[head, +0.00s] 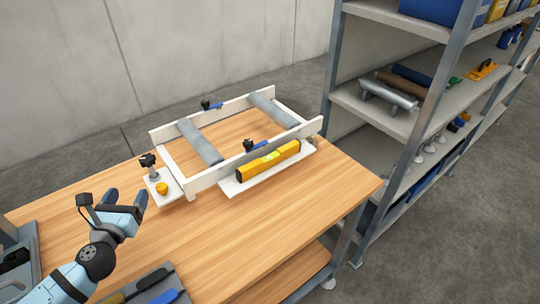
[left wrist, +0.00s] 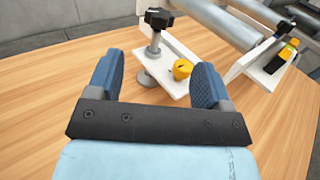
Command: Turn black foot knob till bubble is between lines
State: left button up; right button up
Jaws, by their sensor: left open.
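The black foot knob (head: 148,160) tops a threaded post on a small white plate at the left corner of the white roller frame (head: 192,185). In the left wrist view the knob (left wrist: 159,18) stands beyond my fingers, with a round grey foot (left wrist: 148,78) below it. A yellow spirit level (head: 268,160) lies along the frame's front side; its bubble is too small to read. My left gripper (head: 130,196) is open and empty, in front of the knob and apart from it; it also shows in the left wrist view (left wrist: 152,80). My right gripper is not in view.
A yellow round piece (head: 162,188) sits on the white plate beside the knob's post. Two grey rollers (head: 200,142) span the frame. Tools lie in a dark tray (head: 130,288) at the table's front. A metal shelf (head: 390,118) stands right. The wooden tabletop (head: 255,225) is clear in front.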

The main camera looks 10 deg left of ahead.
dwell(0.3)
pick_arm(q)
jog(key=w+d+r+m+g+h, duration=0.1)
jog(key=w+d+r+m+h, duration=0.2)
jog(key=w+d+m+h, duration=0.35)
jog(key=w+d+r+m+g+h, duration=0.2)
jog(key=w+d+r+m+h, duration=0.25)
jog(key=d+h, duration=0.4)
notch_tip(320, 180, up, 7)
jog(key=m+g+y, duration=0.5)
jog(key=g+y, duration=0.6)
jog(key=g, duration=0.4)
send_over(147, 158)
notch_tip(147, 158, down, 13)
jog(key=shift+a+f+p, duration=0.1)
jog(key=shift+f+p, duration=0.1)
jog(key=shift+p, duration=0.4)
